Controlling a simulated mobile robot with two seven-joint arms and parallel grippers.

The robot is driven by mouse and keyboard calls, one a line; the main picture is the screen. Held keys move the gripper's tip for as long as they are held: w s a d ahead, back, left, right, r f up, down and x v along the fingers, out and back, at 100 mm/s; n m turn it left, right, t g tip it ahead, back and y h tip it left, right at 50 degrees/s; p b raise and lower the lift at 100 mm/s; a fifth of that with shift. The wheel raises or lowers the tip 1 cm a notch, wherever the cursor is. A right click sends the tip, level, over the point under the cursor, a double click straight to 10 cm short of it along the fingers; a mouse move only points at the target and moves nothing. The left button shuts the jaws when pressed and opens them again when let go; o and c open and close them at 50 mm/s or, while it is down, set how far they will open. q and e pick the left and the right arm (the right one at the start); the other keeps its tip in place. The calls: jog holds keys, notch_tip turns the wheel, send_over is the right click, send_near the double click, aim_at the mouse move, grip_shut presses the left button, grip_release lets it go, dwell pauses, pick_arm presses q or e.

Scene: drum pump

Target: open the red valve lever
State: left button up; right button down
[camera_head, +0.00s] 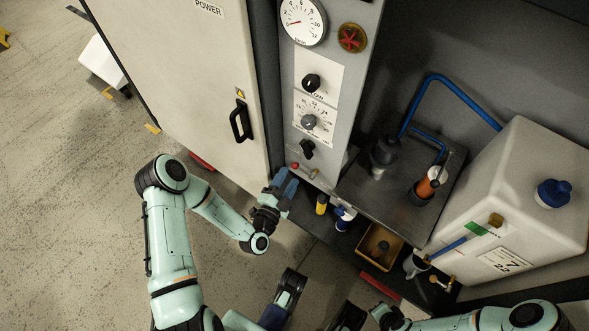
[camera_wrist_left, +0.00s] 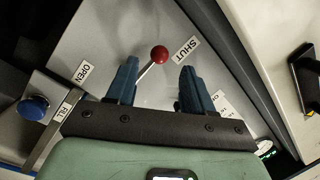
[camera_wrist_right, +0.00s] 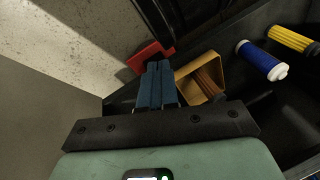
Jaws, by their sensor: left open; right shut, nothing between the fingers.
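The red valve lever, a round red knob on a thin pale rod, shows in the left wrist view (camera_wrist_left: 159,54) on a grey panel. Its knob is nearer the SHUT label (camera_wrist_left: 187,48) than the OPEN label (camera_wrist_left: 82,73). It also shows small in the head view (camera_head: 295,166). My left gripper (camera_wrist_left: 158,82) is open, its blue fingers on either side of the lever. The rod's lower end is close to the left-hand finger; I cannot tell whether they touch. My right gripper (camera_wrist_right: 157,82) is shut and empty, away from the lever.
A blue button (camera_wrist_left: 33,108) sits beside a FILL label. A yellow bin (camera_head: 379,246) and a white tank (camera_head: 520,190) stand at the right. A cabinet door with a black handle (camera_head: 240,121) is left of the panel. Open floor lies at the left.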

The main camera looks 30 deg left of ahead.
pick_arm(q)
jog(key=w, duration=0.4)
jog(key=shift+w+a+b, duration=0.2)
jog(key=shift+w+b, duration=0.15)
